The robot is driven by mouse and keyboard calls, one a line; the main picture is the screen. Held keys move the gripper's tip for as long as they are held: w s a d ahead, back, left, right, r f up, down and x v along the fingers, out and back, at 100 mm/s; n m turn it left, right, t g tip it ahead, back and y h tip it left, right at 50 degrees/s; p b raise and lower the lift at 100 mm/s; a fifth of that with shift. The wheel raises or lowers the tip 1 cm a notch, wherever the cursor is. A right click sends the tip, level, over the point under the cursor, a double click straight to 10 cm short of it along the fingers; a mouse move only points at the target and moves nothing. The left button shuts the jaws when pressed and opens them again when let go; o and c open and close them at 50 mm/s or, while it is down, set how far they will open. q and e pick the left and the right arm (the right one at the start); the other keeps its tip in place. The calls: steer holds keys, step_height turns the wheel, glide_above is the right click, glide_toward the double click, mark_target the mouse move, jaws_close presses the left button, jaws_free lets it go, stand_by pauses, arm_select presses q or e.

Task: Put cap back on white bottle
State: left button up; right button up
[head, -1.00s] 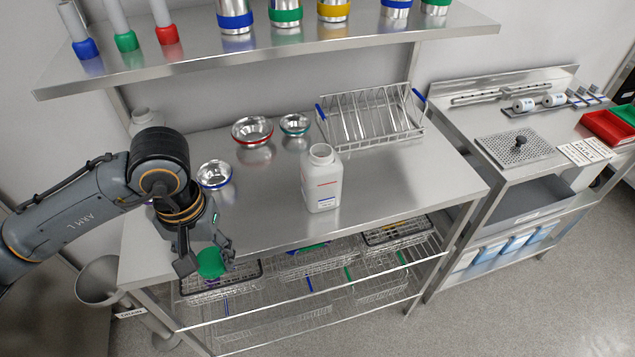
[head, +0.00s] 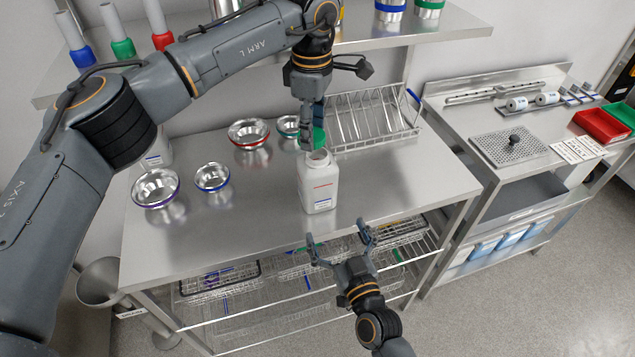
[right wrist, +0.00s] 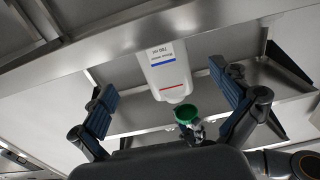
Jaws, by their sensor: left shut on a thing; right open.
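The white bottle (head: 320,187) stands upright on the steel table, its neck open. The green cap (head: 319,137) is held in my left gripper (head: 312,138), just above and slightly behind the bottle's mouth in the head view. My right gripper (head: 340,236) is open and empty in front of the table's front edge, its fingers pointing toward the bottle. In the right wrist view the bottle (right wrist: 165,68) appears upside down between my open fingers, and the green cap (right wrist: 187,114) shows close to its mouth, apart and off to the right. The cap's underside is not clear.
A dish rack (head: 370,120) stands behind the bottle. Several metal bowls, one red-rimmed (head: 248,133), sit to the left. Another white bottle (head: 158,155) is partly hidden behind my left arm. A shelf (head: 440,32) hangs above. The tabletop right of the bottle is clear.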

arm_select(q)
steer(key=shift+w+d+r+n, duration=0.3)
steer(key=shift+w+r+n, duration=0.1)
steer(key=shift+r, duration=0.2)
steer(key=shift+w+d+r+n, duration=0.25)
steer(key=shift+w+r+n, duration=0.15)
steer(key=shift+r, duration=0.15)
arm_select(e)
steer(key=t, duration=0.2)
glide_toward(317, 167)
step_height(317, 167, down, 2)
steer(key=shift+w+d+f, duration=0.1)
steer(key=shift+w+d, duration=0.2)
steer(key=shift+d, duration=0.1)
steer(key=x, duration=1.2)
steer(key=shift+a+f, duration=0.1)
steer(key=shift+f, duration=0.15)
steer(key=c, duration=1.7)
arm_select(q)
steer(key=shift+w+f, duration=0.1)
steer(key=shift+f, duration=2.45)
steer(key=shift+f, duration=0.85)
